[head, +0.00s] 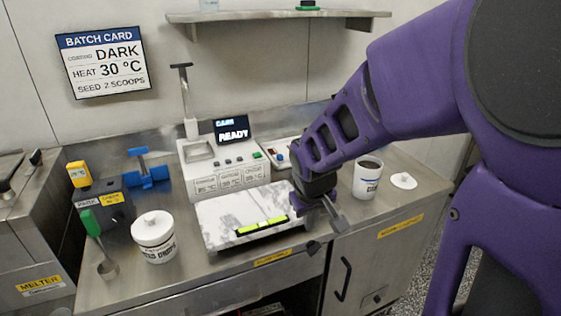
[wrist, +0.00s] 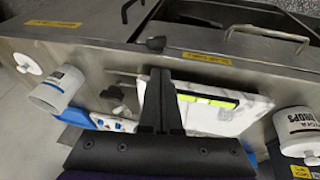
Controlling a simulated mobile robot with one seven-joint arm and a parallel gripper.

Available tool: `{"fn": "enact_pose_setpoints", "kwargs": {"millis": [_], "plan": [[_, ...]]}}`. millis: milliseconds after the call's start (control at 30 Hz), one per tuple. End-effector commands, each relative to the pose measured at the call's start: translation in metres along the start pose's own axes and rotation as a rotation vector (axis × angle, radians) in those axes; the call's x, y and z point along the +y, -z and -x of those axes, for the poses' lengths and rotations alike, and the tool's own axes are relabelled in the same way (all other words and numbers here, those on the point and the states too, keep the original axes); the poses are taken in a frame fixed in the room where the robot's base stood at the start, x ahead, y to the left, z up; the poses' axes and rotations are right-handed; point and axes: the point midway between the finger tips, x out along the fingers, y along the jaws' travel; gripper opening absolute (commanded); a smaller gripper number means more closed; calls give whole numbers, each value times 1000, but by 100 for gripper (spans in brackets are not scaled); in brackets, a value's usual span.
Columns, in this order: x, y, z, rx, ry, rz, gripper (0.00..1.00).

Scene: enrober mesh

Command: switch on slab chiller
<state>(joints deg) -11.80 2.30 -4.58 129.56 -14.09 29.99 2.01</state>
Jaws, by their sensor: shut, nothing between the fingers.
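The marble slab (head: 240,208) lies in a metal frame on the counter, with a yellow-green strip on it. It also shows in the wrist view (wrist: 205,118). A dark knob (head: 313,247) sits at the counter's front edge, beside a yellow label (head: 272,258) too small to read surely. The knob shows in the wrist view (wrist: 156,43), just beyond my fingertips. I cannot tell its setting. My gripper (head: 338,218) is shut and empty, above the counter right of the slab, apart from the knob. It also shows in the wrist view (wrist: 168,78).
A white machine (head: 222,165) with a READY screen (head: 232,132) stands behind the slab. A white drops tub (head: 154,238) is on the left. A cup (head: 367,178) and white lid (head: 403,181) are on the right. A cabinet handle (head: 343,280) projects below the counter.

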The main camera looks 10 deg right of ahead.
Motion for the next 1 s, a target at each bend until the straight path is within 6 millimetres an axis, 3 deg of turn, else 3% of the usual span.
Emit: {"fn": "enact_pose_setpoints", "kwargs": {"millis": [33, 100, 400, 600, 1000], "plan": [[-1, -3, -18, -3, 0, -1, 0], [-1, -3, -33, -3, 0, 0, 0], [7, -7, -80, -2, -1, -2, 0], [13, -10, -92, 0, 0, -1, 0], [14, -10, -93, 0, 0, 0, 0]]}}
